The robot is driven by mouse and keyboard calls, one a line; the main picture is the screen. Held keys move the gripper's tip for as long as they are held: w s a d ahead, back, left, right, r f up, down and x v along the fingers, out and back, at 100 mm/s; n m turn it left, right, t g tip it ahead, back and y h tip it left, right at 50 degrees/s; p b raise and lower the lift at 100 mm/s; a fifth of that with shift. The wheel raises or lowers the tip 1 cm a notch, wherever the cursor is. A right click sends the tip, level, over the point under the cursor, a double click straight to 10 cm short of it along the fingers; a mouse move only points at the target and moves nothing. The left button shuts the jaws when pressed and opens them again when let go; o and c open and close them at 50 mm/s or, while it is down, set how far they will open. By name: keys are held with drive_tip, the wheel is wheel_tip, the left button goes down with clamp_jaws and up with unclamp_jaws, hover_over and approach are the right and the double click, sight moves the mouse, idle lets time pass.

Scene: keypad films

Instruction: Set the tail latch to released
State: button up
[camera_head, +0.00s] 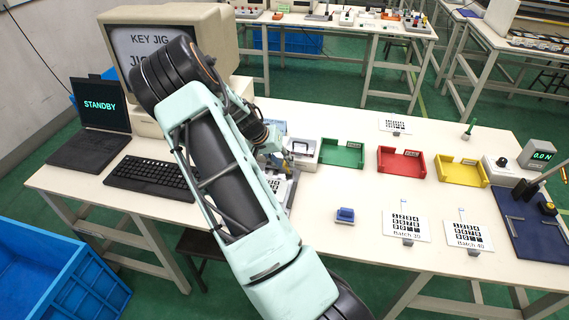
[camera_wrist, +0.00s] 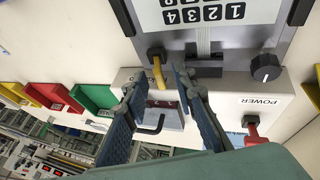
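The jig (camera_wrist: 290,35) shows at the top of the wrist view, with a keypad film (camera_wrist: 205,12) on it. A narrow slot piece (camera_wrist: 203,55) sits at the film's edge. Beside it is a yellow lever (camera_wrist: 159,75) on a dark pivot, which looks like the tail latch. My gripper (camera_wrist: 158,82) is open, with one finger on each side of the yellow lever; I cannot tell whether either finger touches it. In the head view my arm hides the lever and most of the jig (camera_head: 281,188).
A black knob (camera_wrist: 266,68) and a red POWER switch (camera_wrist: 252,132) sit near the lever. A handled box (camera_head: 303,156) stands beside the green tray (camera_head: 342,153), then red (camera_head: 402,163) and yellow (camera_head: 461,170) trays. A blue block (camera_head: 345,215) lies in front.

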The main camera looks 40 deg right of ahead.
drive_tip(key=shift+d+f, duration=0.25)
drive_tip(key=shift+f, duration=0.25)
clamp_jaws()
